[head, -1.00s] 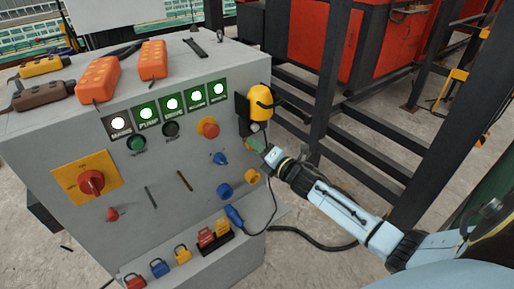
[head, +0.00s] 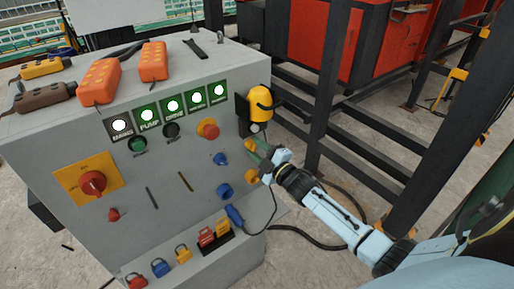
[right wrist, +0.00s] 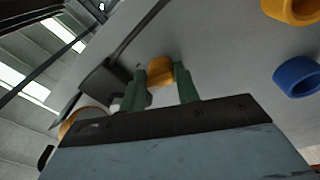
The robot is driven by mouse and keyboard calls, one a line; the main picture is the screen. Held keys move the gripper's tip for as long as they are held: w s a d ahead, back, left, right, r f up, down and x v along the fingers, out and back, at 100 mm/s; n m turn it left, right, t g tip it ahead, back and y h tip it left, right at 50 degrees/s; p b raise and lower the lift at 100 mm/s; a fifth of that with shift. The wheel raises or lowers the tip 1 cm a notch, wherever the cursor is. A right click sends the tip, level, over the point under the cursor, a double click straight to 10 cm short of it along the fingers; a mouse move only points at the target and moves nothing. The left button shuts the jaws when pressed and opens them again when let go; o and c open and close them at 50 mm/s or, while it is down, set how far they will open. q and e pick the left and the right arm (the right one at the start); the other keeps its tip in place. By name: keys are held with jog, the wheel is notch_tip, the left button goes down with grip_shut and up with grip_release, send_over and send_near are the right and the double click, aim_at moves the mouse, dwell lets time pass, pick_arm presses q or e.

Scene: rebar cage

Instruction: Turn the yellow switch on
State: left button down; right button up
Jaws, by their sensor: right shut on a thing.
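The yellow switch (head: 250,145) is a small knob on the front panel of the grey control cabinet, right of the blue switch (head: 220,159). My right gripper (head: 257,153) is at the panel, with its green fingers around the yellow switch. In the right wrist view the yellow switch (right wrist: 160,71) shows between the two green fingers of the gripper (right wrist: 163,82). The fingers hide part of the switch, and its exact angle is hard to tell. My left gripper is not in view.
A yellow socket (head: 252,177) and a blue socket (head: 224,191) sit just below. A yellow lamp-like unit (head: 259,98) is mounted above the gripper. A red emergency button (head: 208,129) is to the left. A dark cable hangs below; dark steel bars (head: 322,90) stand to the right.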

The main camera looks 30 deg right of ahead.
jog(key=m, duration=0.4)
jog(key=m+h+p, duration=0.1)
jog(key=m, duration=0.1)
jog(key=shift+a+f+m, duration=0.2)
jog(key=shift+f+m, duration=0.1)
jog(key=shift+s+m, duration=0.1)
jog(key=shift+m, duration=0.2)
jog(key=o, duration=0.9)
jog(key=shift+c, duration=0.2)
jog(key=shift+o, duration=0.3)
jog(key=shift+r, duration=0.1)
jog(key=s+d+f, duration=0.1)
jog(key=s, duration=1.2)
jog(key=shift+f, duration=0.15)
jog(key=shift+s, duration=0.15)
